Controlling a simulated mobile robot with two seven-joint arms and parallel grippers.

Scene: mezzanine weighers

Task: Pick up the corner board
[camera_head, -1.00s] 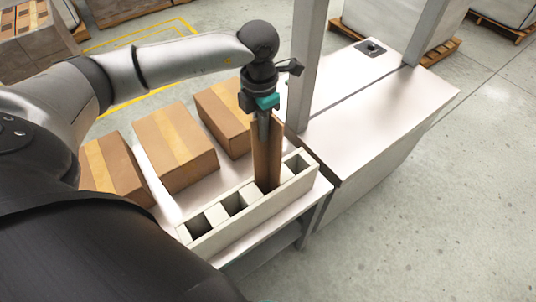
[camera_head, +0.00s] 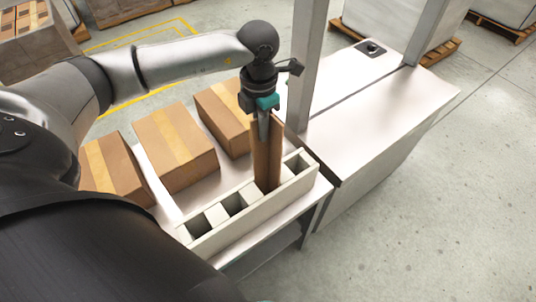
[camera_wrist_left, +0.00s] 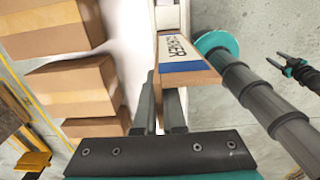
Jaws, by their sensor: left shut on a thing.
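The corner board (camera_head: 267,157) is a tall brown strip. It stands upright with its lower end in a slot of the pale rack (camera_head: 245,220). My left gripper (camera_head: 264,118) is above the rack and shut on the board's upper end. The left wrist view shows the board's top (camera_wrist_left: 186,62), with a white and blue label, just beyond the dark fingers (camera_wrist_left: 160,108). The slot walls hide the board's foot. A small dark pronged part, apparently my right gripper (camera_wrist_left: 290,66), shows at the right edge of the left wrist view; its jaw opening is unclear.
Several taped cartons (camera_head: 176,147) stand on the table left of the rack. A white cabinet (camera_head: 380,110) with an upright post (camera_head: 305,60) stands close on the right. The rack's other visible slots look empty. Open floor (camera_head: 430,220) lies at the right.

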